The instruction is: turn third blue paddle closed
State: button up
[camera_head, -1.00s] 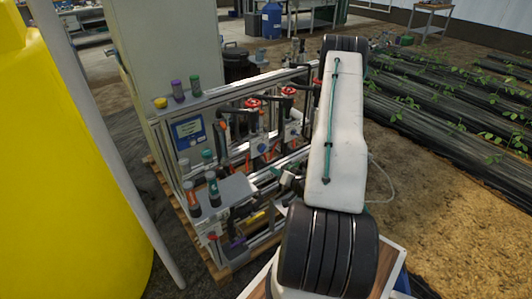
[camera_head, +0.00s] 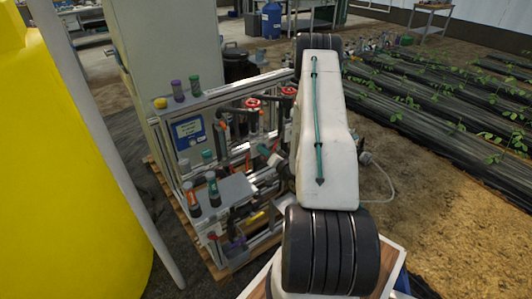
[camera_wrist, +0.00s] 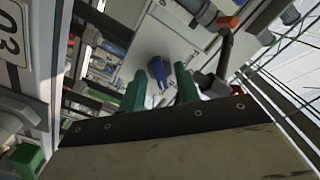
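In the wrist view a blue paddle (camera_wrist: 157,72) stands out from a pale panel, just beyond and between my fingertips. My gripper (camera_wrist: 161,86) shows there as two green fingers set well apart, so it is open. No contact with the paddle is visible. I cannot tell from this view which paddle in the row it is. In the head view my white arm covers the right part of the skid (camera_head: 232,190), and the blue paddle cannot be made out there.
A number plate (camera_wrist: 12,32) is at the left. In the head view, red handwheels (camera_head: 253,103) and bottles (camera_head: 213,190) stand on the skid, with a yellow tank (camera_head: 60,170) at the left.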

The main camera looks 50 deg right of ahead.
grip_shut()
jog(key=n, duration=0.4)
jog(key=shift+n, duration=2.3)
jog(key=shift+s, duration=0.1)
grip_release()
